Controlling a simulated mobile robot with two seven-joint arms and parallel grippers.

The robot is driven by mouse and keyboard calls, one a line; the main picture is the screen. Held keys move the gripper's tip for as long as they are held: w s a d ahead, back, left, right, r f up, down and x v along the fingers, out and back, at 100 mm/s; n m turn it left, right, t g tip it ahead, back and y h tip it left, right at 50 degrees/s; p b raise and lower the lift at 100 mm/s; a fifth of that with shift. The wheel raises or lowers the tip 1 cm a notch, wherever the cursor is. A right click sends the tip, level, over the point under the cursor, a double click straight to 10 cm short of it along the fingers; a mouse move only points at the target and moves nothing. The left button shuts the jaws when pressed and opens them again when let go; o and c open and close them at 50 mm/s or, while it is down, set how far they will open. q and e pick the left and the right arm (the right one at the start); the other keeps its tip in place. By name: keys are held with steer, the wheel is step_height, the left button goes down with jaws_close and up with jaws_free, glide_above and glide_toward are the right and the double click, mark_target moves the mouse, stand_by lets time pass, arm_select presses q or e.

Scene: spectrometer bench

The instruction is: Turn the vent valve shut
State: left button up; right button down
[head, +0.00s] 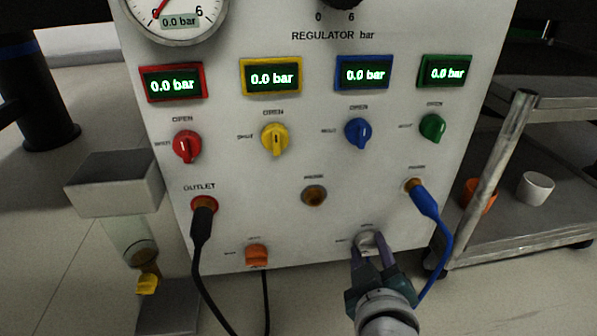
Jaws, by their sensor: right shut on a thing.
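The white panel (330,200) faces me. A pale grey knob (367,239) sits low on its right side, with small labels too blurred to read. It is probably the vent valve. My right gripper (372,253) comes up from below, with its two fingers on either side of this knob, shut on it. The fingers hide part of the knob, so I cannot tell which way it is turned. My left gripper is not in view.
A blue hose (434,221) runs down close to the right gripper. Red, yellow, blue and green knobs sit above. A metal cart (525,215) stands at right.

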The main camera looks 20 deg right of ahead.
steer(key=shift+w+r, duration=0.15)
steer(key=shift+c, duration=2.2)
jaws_free()
steer(key=shift+s+a+r+p, duration=0.15)
steer(key=shift+s+a+p, duration=0.05)
steer(key=shift+s+p, duration=0.25)
steer(key=p+v, duration=0.4)
steer(key=v, duration=0.5)
steer(key=shift+p, duration=0.3)
